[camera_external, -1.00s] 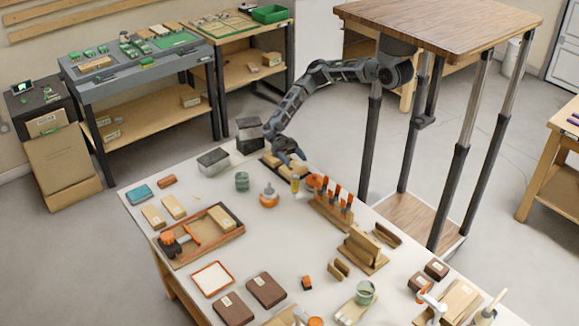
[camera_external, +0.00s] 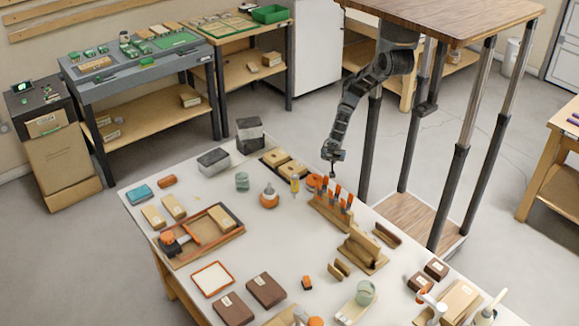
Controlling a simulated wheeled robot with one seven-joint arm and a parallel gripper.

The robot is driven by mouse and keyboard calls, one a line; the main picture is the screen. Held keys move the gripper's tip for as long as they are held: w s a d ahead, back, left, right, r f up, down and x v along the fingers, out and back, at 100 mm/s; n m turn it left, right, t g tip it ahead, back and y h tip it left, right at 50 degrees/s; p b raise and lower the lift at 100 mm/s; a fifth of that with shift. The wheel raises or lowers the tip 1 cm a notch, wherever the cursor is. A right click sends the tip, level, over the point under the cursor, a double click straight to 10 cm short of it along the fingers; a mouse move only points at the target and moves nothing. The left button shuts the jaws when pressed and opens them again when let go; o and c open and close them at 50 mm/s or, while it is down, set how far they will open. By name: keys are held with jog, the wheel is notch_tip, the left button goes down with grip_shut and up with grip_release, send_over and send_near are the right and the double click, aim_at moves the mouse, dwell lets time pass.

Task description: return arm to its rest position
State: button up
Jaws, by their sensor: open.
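My arm (camera_external: 345,110) hangs down from under the wooden top at the upper right, bent at its elbow. My gripper (camera_external: 333,172) is at its lower end, above the far edge of the white bench, close to the wooden rack with orange-handled tools (camera_external: 332,212). The gripper is small in this view; it is open and nothing shows between its fingers. A dark tray with two tan blocks (camera_external: 284,163) lies to its left on the bench, clear of the gripper.
Open floor (camera_external: 290,125) lies behind the bench, left of my arm.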

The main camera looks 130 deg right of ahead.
jog(key=s+a+f+m+t+h+b, duration=0.1)
jog(key=s+a+f+h+b, duration=0.2)
jog(key=a, duration=0.7)
jog(key=s+a+f+m+t+h+b, duration=0.15)
jog(key=a+f+h, duration=0.3)
jog(key=a, duration=0.65)
jog(key=s+d+m+g+h, duration=0.2)
jog(key=s+d+m+h, duration=0.2)
jog(key=d, duration=0.5)
jog(key=s+d+m+g+h, duration=0.2)
jog(key=s+d+m+h, duration=0.2)
jog(key=s+d+h, duration=0.3)
jog(key=shift+d+r+m+b, duration=0.35)
jog(key=shift+d+r+b, duration=0.1)
jog(key=shift+d, duration=0.4)
jog(key=shift+s, duration=0.1)
